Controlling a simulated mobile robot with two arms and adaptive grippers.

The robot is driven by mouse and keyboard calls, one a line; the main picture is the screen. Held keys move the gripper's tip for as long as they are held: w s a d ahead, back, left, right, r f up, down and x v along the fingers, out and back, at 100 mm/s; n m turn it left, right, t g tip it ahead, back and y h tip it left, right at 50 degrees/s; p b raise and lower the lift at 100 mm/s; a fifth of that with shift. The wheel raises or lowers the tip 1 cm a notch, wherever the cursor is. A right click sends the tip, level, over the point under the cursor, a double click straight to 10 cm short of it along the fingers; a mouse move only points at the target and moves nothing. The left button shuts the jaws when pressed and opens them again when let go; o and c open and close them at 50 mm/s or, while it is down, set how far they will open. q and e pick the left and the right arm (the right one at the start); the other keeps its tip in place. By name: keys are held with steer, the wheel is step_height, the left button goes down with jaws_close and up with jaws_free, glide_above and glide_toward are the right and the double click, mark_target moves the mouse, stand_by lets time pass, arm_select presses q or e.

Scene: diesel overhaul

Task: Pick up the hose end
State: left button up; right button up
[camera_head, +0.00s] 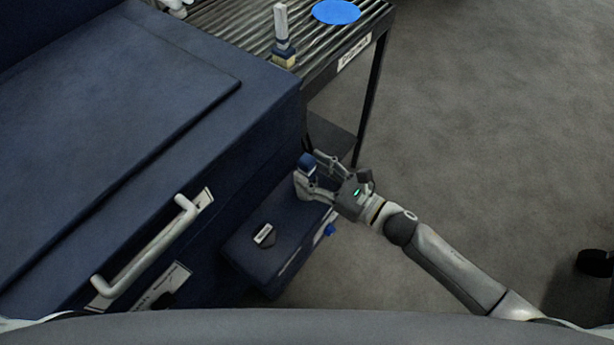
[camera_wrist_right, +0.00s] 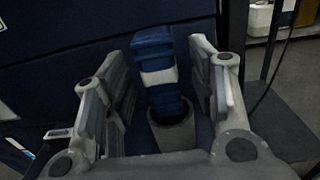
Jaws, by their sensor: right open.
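The hose end appears to be the upright piece with a blue top (camera_head: 306,162) and pale lower part, standing on the low dark blue ledge. In the right wrist view it shows as a blue piece with a white band (camera_wrist_right: 158,75), rising from a grey round socket or collar (camera_wrist_right: 174,132). My right gripper (camera_head: 315,176) is open beside it, coming from the right. In the wrist view its two fingers (camera_wrist_right: 172,92) stand on either side of the piece, with gaps visible on both sides. My left gripper is not in view.
The large dark blue housing (camera_head: 100,110) with a pale handle (camera_head: 150,250) fills the left. A roller table (camera_head: 240,22) holds a brush-like tool (camera_head: 283,35) and a blue disc (camera_head: 336,11). Floor at right is mostly clear.

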steer(key=shift+x, duration=1)
jaws_close()
step_height(320, 180, up, 10)
steer(key=shift+p, duration=0.95)
steer(key=shift+r+p, duration=0.4)
steer(key=shift+r, duration=0.2)
step_height(320, 180, up, 6)
steer(key=p, duration=0.5)
steer(key=shift+r+p, duration=0.25)
steer(key=shift+p, duration=0.15)
